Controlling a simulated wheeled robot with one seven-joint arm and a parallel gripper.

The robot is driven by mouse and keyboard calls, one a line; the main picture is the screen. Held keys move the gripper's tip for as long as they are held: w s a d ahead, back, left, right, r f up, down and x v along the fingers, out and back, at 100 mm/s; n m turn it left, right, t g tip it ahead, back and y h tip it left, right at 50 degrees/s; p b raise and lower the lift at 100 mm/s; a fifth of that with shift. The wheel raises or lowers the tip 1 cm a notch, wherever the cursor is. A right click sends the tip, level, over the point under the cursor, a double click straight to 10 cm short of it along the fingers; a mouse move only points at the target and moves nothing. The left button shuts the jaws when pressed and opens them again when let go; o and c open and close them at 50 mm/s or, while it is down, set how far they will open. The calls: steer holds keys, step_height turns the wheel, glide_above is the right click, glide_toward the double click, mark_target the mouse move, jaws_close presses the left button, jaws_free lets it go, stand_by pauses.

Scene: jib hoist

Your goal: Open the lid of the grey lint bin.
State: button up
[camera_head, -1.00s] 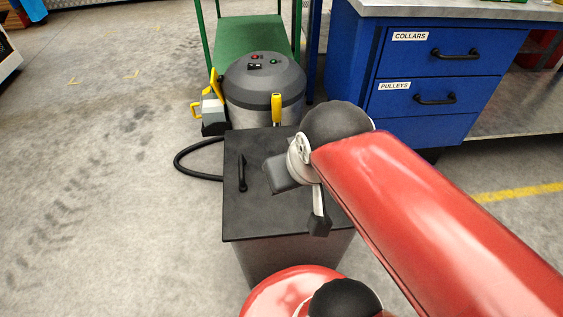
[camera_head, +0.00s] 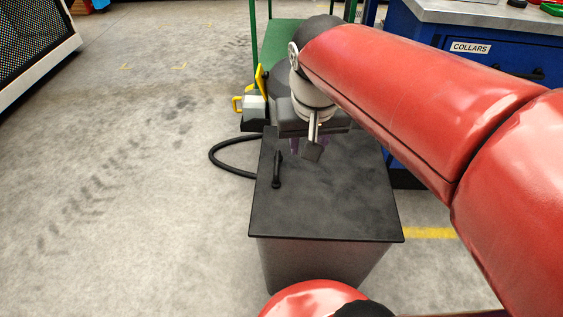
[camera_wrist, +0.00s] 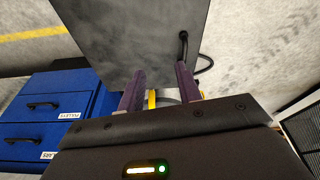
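The grey lint bin (camera_head: 318,262) stands on the floor with its dark flat lid (camera_head: 345,205) shut. A black bar handle (camera_head: 277,168) sits near the lid's left side. In the wrist view the lid (camera_wrist: 120,35) fills the upper middle, with the handle (camera_wrist: 183,46) near its right edge. My gripper (camera_wrist: 160,80) is open, its two purple fingers apart with nothing held. The right finger points roughly toward the handle, apart from it. In the head view my gripper (camera_head: 305,146) is over the lid's far edge, its fingers mostly hidden by my wrist.
Behind the bin are a grey vacuum-like drum, mostly hidden by my arm, a yellow-and-grey device (camera_head: 253,105) and a black hose (camera_head: 228,157). A green frame stands farther back. Blue drawers (camera_head: 480,62) are at the right.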

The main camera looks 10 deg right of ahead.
mark_target(277, 159)
steer(key=w+a+f+m+g+h+b, duration=0.1)
steer(key=w+a+f+g+b, duration=0.2)
steer(key=w, duration=0.4)
steer(key=w+a+f+m+g+h+b, duration=0.1)
steer(key=w+a+f+b, duration=0.1)
steer(key=w+f, duration=0.4)
steer(key=x, duration=0.4)
steer(key=b+x, duration=0.1)
steer(key=x, duration=0.1)
steer(key=shift+w+f, duration=0.3)
steer(key=shift+w, duration=0.05)
steer(key=shift+c, duration=0.2)
jaws_close()
